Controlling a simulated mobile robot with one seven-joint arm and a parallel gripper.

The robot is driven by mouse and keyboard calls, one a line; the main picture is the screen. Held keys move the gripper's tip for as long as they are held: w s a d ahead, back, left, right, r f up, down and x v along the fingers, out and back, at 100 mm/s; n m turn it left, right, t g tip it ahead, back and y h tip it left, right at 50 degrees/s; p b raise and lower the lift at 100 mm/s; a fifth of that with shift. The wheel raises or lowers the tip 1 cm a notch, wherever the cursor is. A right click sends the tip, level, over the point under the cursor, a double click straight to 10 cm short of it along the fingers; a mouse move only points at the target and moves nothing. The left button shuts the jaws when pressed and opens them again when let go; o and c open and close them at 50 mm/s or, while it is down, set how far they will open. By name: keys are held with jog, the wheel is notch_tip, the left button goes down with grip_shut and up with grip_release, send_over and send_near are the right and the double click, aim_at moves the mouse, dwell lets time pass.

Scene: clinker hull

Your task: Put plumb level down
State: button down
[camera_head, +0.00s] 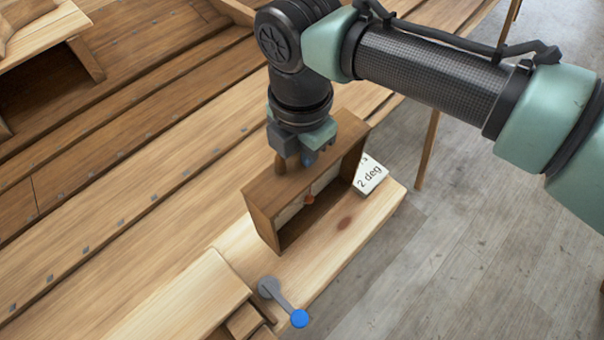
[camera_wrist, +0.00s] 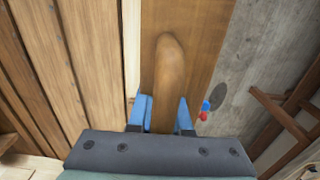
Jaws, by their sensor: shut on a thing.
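The plumb level is a brown wooden box frame (camera_head: 262,218) with an open front, a pale inside and a small red bob (camera_head: 309,199). It is at the pale plank (camera_head: 345,220) near the hull's edge; I cannot tell whether its lower edge touches the plank. My gripper (camera_head: 300,160) is above its upper side, shut on its rounded wooden handle (camera_head: 280,165). In the wrist view the handle (camera_wrist: 170,65) runs between the two blue fingers of my gripper (camera_wrist: 162,115). The fingers and wrist hide part of the top.
A white card reading "2 deg" (camera_head: 370,175) lies by the frame's right end. A grey lever with a blue knob (camera_head: 300,318) is at the plank's near end, beside a raised pale board (camera_head: 185,300). Overlapping hull planks (camera_head: 110,195) fill the left. Grey floor lies right.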

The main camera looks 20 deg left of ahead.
jog(key=shift+w+f, duration=0.1)
jog(key=shift+f, duration=1.75)
jog(key=c, duration=0.8)
grip_release()
jog(key=shift+f, duration=0.1)
jog(key=shift+c, duration=0.2)
notch_tip(320, 180, up, 12)
jog(key=shift+r+b, duration=0.15)
jog(key=shift+b, duration=0.35)
jog(key=shift+a, duration=0.1)
